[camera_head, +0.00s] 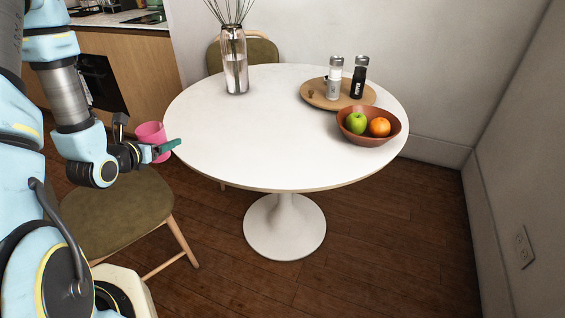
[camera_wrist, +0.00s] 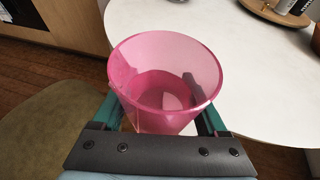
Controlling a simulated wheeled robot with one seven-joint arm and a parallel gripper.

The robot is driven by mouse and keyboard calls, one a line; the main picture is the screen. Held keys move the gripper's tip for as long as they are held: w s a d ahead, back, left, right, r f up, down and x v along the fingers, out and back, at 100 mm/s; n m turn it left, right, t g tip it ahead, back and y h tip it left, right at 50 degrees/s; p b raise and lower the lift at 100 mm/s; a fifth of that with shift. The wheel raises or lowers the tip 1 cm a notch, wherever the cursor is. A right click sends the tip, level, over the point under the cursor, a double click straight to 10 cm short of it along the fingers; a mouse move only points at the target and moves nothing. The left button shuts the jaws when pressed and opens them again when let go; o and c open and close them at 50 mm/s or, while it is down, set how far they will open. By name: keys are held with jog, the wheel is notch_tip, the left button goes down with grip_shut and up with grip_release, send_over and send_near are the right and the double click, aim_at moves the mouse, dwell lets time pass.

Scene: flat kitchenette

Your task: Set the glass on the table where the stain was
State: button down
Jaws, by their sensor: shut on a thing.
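A pink see-through glass (camera_head: 151,136) is held upright in my gripper (camera_head: 161,150), left of the table's edge in the head view. In the wrist view the glass (camera_wrist: 165,80) sits between the two green fingers, and it looks empty. My gripper is shut on it. The round white table (camera_head: 235,140) stands to the right of the gripper on a single white foot. Its near and middle top is bare, and I see no stain on it.
A glass vase with stems (camera_head: 234,70) stands at the table's back left. A wooden tray (camera_head: 312,95) with two shakers and a brown bowl (camera_head: 369,138) with fruit are on the right. Green chairs stand at the left (camera_head: 110,210) and behind (camera_head: 262,52).

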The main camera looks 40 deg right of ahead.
aim_at(311, 158)
jog(key=s+d+m+g+h, duration=0.1)
jog(key=s+d+m+g, duration=0.1)
jog(key=d, duration=0.4)
jog(key=s+d+r+m+g+h+b, duration=0.1)
jog(key=s+d+m+g, duration=0.1)
jog(key=d, duration=0.5)
jog(key=s+d+r+m+g+h+b, duration=0.1)
jog(key=s+d+m+g, duration=0.1)
jog(key=s+d, duration=0.2)
jog(key=shift+d+r+h, duration=0.2)
jog(key=shift+d+h, duration=0.1)
jog(key=shift+d, duration=1.15)
jog(key=s+d+r+m+g+b, duration=0.1)
jog(key=s+d+r+m+g, duration=0.15)
jog(key=s+d, duration=0.45)
jog(key=s+d+r+m+g+b, duration=0.1)
jog(key=s+d+m+g, duration=0.25)
jog(key=s+d, duration=0.35)
jog(key=shift+n, duration=0.3)
notch_tip(311, 158, down, 10)
jog(key=shift+r+p, duration=0.2)
jog(key=shift+p, duration=0.3)
jog(key=shift+f, duration=0.1)
grip_release()
